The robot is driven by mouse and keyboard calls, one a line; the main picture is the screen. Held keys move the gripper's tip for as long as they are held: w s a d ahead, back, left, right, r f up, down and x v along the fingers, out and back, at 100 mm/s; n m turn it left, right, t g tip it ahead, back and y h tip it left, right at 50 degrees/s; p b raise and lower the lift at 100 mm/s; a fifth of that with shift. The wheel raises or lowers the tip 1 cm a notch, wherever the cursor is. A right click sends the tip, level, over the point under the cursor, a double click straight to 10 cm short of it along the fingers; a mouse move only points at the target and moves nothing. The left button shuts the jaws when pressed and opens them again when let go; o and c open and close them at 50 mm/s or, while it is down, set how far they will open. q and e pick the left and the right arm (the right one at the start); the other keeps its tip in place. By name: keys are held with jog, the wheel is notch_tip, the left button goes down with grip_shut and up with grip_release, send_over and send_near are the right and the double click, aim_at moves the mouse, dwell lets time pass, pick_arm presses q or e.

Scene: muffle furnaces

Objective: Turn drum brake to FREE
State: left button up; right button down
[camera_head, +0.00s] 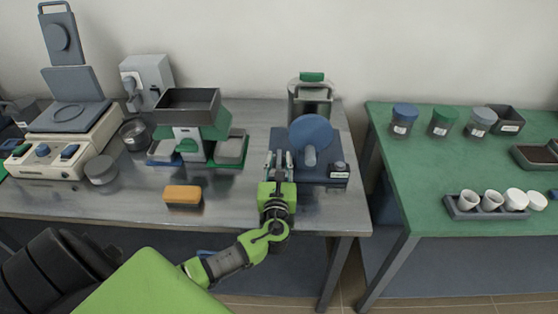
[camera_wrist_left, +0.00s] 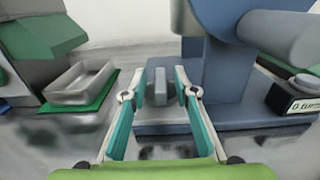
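The blue drum device (camera_head: 311,133) has a round disc with a thick hub and stands on a dark blue base at the right end of the steel bench. In the left wrist view its blue upright (camera_wrist_left: 222,75) rises right of centre. A small grey-blue knob or lever (camera_wrist_left: 157,87) stands on the device's left side. My left gripper (camera_head: 280,156) is at the base's front left; its fingers (camera_wrist_left: 162,75) are apart, one on each side of the knob's line. I cannot tell whether they touch it. No FREE marking is readable. My right gripper is not in view.
A small dark box with a white label (camera_head: 339,171) sits on the base's right. A green-and-grey apparatus with a tray (camera_head: 190,106) stands to the left. A yellow block (camera_head: 183,195) lies near the front. A metal canister (camera_head: 311,96) is behind the device.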

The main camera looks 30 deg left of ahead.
pick_arm(q)
grip_shut()
